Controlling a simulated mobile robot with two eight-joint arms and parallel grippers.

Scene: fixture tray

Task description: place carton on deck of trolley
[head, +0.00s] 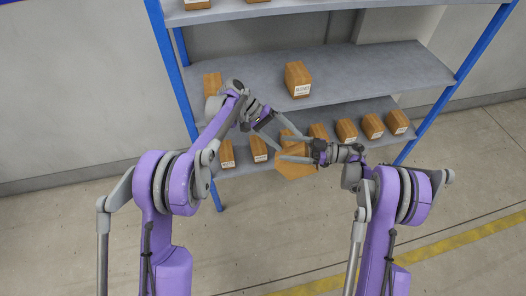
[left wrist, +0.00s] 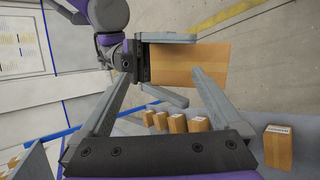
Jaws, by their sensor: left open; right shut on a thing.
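My right gripper (head: 284,150) is shut on a brown carton (head: 297,170), held in front of the lower shelf. In the left wrist view the carton (left wrist: 205,62) shows between the right gripper's two fingers (left wrist: 185,70). My left gripper (head: 290,141) is open, its fingers pointing toward the held carton and the right gripper. In the left wrist view the open left fingers (left wrist: 162,80) have nothing clearly between them; whether they touch the carton I cannot tell. No trolley or deck is visible in either view.
A grey shelf rack with blue posts (head: 178,90) stands ahead. A carton (head: 298,79) stands on its middle shelf (head: 375,72), with another (head: 212,84) at left. Several cartons line the lower shelf, including one (head: 372,126) at right. Open concrete floor with a yellow line (head: 470,238) lies in front.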

